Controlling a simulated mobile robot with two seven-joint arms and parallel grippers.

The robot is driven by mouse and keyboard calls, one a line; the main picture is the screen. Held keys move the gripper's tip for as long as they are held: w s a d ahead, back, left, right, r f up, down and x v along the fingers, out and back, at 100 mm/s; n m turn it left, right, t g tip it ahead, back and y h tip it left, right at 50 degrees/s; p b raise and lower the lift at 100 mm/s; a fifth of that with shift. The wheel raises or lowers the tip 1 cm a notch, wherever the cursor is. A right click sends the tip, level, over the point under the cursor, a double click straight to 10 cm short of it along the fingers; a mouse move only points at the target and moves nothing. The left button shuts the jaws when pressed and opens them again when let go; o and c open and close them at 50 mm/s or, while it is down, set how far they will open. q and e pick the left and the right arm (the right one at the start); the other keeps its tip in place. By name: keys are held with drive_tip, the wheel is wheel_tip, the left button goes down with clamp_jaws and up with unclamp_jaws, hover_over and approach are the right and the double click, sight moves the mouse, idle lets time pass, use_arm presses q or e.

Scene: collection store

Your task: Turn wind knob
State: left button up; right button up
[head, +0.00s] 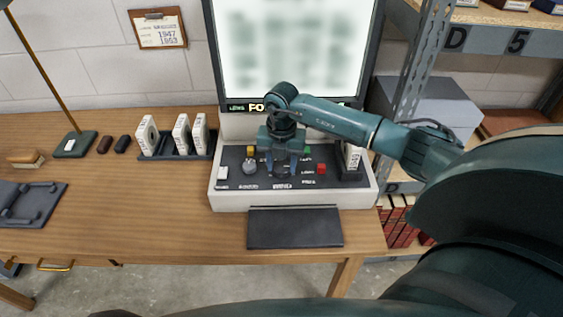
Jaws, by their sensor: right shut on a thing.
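The film reader (226,200) stands on the wooden table, with a bright blurred screen (290,45) above a dark sloping control panel. My right gripper (282,172) points down over the middle of the panel, shut on a knob there that its fingers mostly hide. I take this to be the wind knob; its label is too small to read. A grey round knob (250,166) sits to the left of the gripper, clear of it. A yellow button, a green button and a red button (321,168) are also on the panel. My left gripper is out of view.
White film boxes (148,136) stand in a dark rack left of the reader. A dark pad (294,228) lies in front of it. A lamp base (74,145) and a dark tray (32,203) are farther left. Metal shelving (417,60) rises at the right.

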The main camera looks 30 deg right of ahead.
drive_tip(key=c, duration=0.3)
